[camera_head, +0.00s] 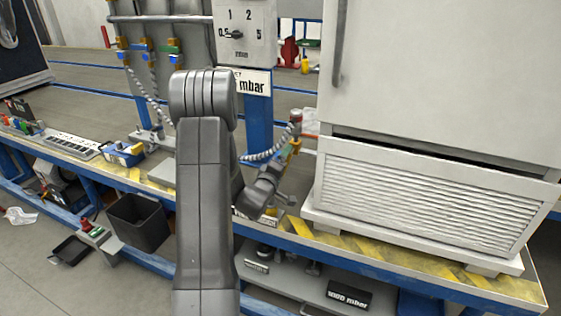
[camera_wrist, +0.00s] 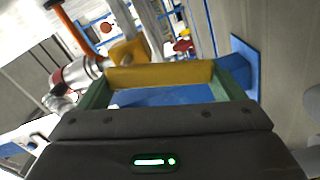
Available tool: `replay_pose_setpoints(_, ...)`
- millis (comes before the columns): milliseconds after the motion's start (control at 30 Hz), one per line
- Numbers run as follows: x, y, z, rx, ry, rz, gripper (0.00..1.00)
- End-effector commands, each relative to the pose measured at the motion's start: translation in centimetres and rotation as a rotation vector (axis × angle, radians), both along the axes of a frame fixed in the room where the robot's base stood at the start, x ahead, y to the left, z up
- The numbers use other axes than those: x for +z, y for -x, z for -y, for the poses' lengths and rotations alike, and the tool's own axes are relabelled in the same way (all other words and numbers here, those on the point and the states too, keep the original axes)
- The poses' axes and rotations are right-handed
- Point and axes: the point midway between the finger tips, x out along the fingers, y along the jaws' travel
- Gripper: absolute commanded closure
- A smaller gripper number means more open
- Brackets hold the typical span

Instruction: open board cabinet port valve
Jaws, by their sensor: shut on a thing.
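The yellow valve handle (camera_wrist: 160,75) spans between the green fingers of my gripper (camera_wrist: 163,82) in the wrist view, and my gripper is shut on it. A yellow valve body joins it at the upper left, beside a red and silver fitting (camera_wrist: 78,72). In the head view, my gripper (camera_head: 286,158) reaches toward the valve beside the white cabinet. The red-topped silver fitting (camera_head: 296,116) stands above it, with a coiled hose leading left. My arm and the small scale hide much of the grip there.
The white cabinet (camera_head: 440,75) with a louvred panel stands close to the right of my gripper. A dial board (camera_head: 245,30) rises behind my arm. Other hoses and valves (camera_head: 145,50) are on the left. A black bin (camera_head: 140,222) stands low at left.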

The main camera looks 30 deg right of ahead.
Motion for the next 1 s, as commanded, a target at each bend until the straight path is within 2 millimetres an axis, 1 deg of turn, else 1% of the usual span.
replay_pose_setpoints(200,-0.35,0.42,0.31,0.001,0.101,-0.121,0.53)
replay_pose_setpoints(400,-0.5,0.66,0.51,0.001,0.164,-0.195,0.53)
replay_pose_setpoints(633,-0.58,0.82,0.63,0.001,0.199,-0.236,0.53)
replay_pose_setpoints(1000,-0.63,0.85,0.65,0.002,0.208,-0.247,0.53)
